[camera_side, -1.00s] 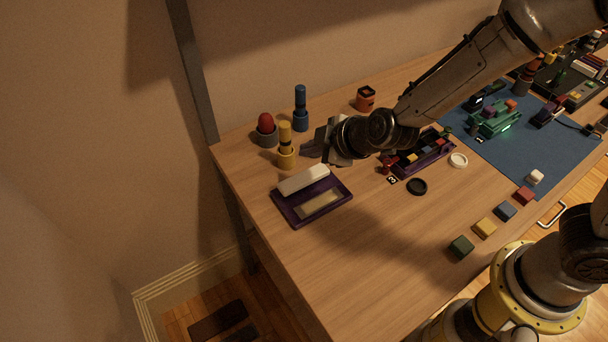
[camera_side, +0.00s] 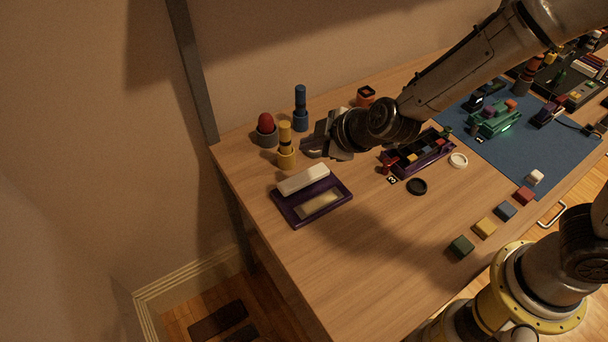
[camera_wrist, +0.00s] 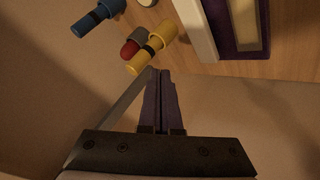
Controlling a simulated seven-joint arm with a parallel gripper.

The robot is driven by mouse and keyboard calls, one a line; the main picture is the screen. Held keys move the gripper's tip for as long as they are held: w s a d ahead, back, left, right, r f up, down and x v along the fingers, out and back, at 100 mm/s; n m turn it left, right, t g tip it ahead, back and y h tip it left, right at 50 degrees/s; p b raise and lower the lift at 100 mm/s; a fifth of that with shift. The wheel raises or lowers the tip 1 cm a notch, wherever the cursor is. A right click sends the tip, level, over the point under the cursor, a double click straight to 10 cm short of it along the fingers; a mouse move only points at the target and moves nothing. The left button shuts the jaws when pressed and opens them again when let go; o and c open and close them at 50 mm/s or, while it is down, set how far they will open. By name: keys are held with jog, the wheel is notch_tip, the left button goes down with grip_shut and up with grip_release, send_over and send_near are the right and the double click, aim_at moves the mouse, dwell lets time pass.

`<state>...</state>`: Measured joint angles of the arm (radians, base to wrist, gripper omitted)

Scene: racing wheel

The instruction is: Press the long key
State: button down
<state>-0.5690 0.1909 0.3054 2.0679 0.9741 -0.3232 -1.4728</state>
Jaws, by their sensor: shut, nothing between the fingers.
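The long key is a white bar (camera_side: 302,179) lying along the back of a purple base (camera_side: 328,212) at the left of the table. The base also has a pale inset panel in front of the bar. In the wrist view the white bar (camera_wrist: 195,28) and purple base (camera_wrist: 222,24) show at the upper right, cut off by the top edge. My gripper (camera_side: 305,148) is behind and above the bar, pointing left, apart from it. In the wrist view its two dark fingers (camera_wrist: 160,72) are together with nothing between them.
A yellow peg (camera_side: 286,150), a blue peg (camera_side: 301,112) and a red egg-shaped piece in a grey cup (camera_side: 267,132) stand close to my gripper. An orange block (camera_side: 366,95) and a purple tray of coloured blocks (camera_side: 432,157) are to the right.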

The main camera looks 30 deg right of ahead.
aim_at(309, 179)
notch_tip(309, 179, up, 2)
jog(key=shift+r, duration=0.2)
jog(key=shift+f, duration=0.1)
jog(key=shift+f, duration=4.35)
jog(key=shift+f, duration=0.4)
jog(key=shift+f, duration=0.6)
jog(key=shift+r, duration=1)
